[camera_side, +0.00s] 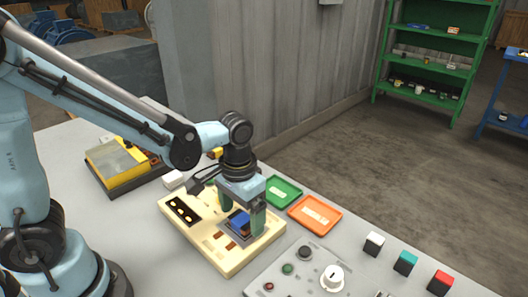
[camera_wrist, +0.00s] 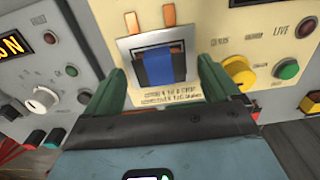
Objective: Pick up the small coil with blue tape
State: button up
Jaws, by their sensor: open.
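The small coil with blue tape (camera_wrist: 164,67) sits in a grey square holder (camera_wrist: 133,45) on a cream panel (camera_wrist: 215,25). In the side view the coil (camera_side: 240,222) shows as a blue patch on the cream board (camera_side: 185,224). My gripper (camera_side: 240,212) is over the board with its green fingers apart, one on each side of the coil. In the wrist view my gripper (camera_wrist: 157,82) has its fingers left and right of the coil with gaps between. The lower ends of the fingers are partly hidden.
Green (camera_side: 283,191) and orange (camera_side: 314,216) trays lie right of the board. A grey control panel (camera_side: 300,272) with a white knob is in front. White (camera_side: 373,244), teal (camera_side: 405,263) and red (camera_side: 440,282) blocks stand right. A yellow box (camera_side: 118,160) is behind.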

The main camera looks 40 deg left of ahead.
jog(key=shift+f, duration=0.35)
jog(key=c, duration=1.2)
jog(key=shift+c, duration=0.2)
jog(key=shift+r, duration=0.2)
